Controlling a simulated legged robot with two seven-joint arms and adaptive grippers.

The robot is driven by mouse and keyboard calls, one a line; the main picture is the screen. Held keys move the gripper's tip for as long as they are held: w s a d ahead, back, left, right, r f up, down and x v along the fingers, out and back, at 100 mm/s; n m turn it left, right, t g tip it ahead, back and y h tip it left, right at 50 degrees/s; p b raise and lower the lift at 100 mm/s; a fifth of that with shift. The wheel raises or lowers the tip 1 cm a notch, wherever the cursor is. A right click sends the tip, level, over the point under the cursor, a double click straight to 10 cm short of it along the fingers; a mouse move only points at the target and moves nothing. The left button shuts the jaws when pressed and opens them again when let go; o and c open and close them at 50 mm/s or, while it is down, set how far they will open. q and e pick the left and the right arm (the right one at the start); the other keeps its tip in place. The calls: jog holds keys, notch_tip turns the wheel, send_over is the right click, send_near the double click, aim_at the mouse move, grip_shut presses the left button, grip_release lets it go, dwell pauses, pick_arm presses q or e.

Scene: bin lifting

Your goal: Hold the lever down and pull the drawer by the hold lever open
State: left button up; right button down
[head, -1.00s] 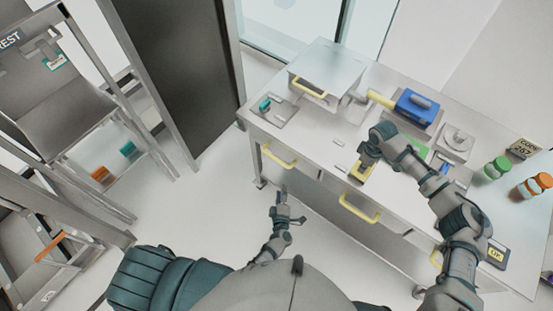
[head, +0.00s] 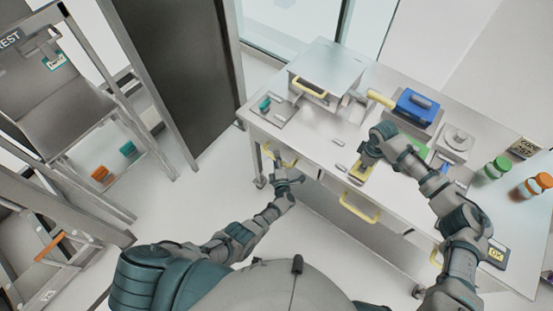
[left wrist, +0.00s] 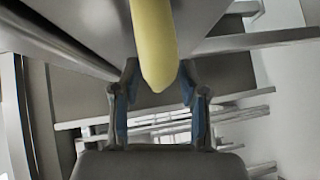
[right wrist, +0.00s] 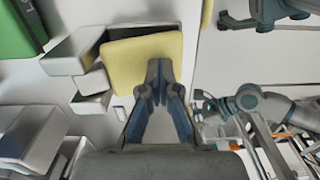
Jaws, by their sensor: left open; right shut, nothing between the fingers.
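The hold lever (head: 361,173) is a yellow plate at the table's front edge; it shows large in the right wrist view (right wrist: 142,62). My right gripper (head: 366,158) is shut and empty. Its fingertips (right wrist: 160,82) overlap the lever's near edge; whether they press it cannot be told. The left drawer's yellow handle (head: 270,153) is on the table front. In the left wrist view the yellow handle (left wrist: 153,45) reaches down between the open fingers (left wrist: 158,90); contact is unclear.
Another yellow drawer handle (head: 360,208) is below the lever. The tabletop (head: 318,135) holds a grey bin (head: 325,68), a blue box (head: 417,107) and bottles (head: 497,168). Open floor lies left of the table, and a grey rack (head: 70,110) stands further left.

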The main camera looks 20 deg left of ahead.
pick_arm(q)
jog(key=shift+w+a, duration=0.15)
grip_shut()
